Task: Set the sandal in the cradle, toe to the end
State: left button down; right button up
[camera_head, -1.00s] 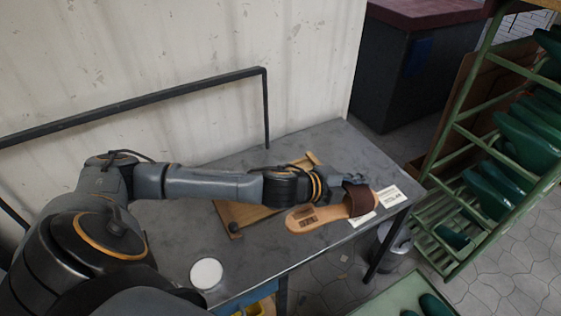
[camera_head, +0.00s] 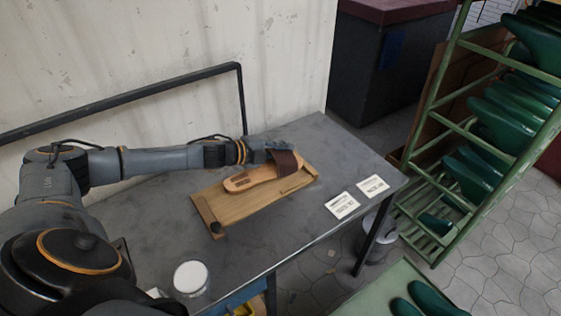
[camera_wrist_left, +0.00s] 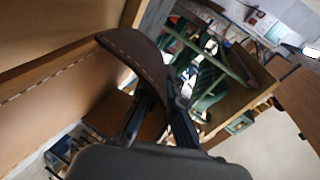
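The tan sandal (camera_head: 250,178) with its dark brown strap (camera_head: 286,163) is over the wooden cradle (camera_head: 241,208) on the grey table. Its heel points left and its strap end right. Whether its sole touches the cradle I cannot tell. My left gripper (camera_head: 277,154) comes in from the left and is at the strap. In the left wrist view the strap (camera_wrist_left: 130,48) passes between the fingers (camera_wrist_left: 163,118), one inside and one outside, so the gripper is shut on it. The sandal's toe is partly hidden behind the strap. My right gripper is out of view.
Two white cards (camera_head: 342,205) lie on the table (camera_head: 330,150) right of the cradle. A round white-topped container (camera_head: 191,277) stands at the front. A dark rail (camera_head: 130,101) runs along the wall. A green rack (camera_head: 450,133) of green shoe forms stands right.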

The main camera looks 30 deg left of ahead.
aim_at(247, 171)
pick_arm(q)
jog(key=shift+w+a+f, duration=0.1)
jog(key=shift+a+f, duration=0.3)
jog(key=shift+f, duration=0.05)
jog(key=shift+a+f, duration=0.2)
jog(key=shift+f, duration=1.55)
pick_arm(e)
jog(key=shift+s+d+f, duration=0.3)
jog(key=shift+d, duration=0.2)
pick_arm(q)
jog(key=shift+b, duration=0.3)
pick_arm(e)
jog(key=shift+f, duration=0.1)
pick_arm(q)
jog(key=c, duration=1.5)
grip_release()
jog(key=shift+f, duration=0.1)
jog(key=b+v, duration=0.1)
jog(key=v, duration=0.8)
jog(key=shift+p+v, duration=0.55)
jog(key=shift+v, duration=0.7)
jog(key=shift+s+a, duration=0.1)
jog(key=shift+s, duration=0.1)
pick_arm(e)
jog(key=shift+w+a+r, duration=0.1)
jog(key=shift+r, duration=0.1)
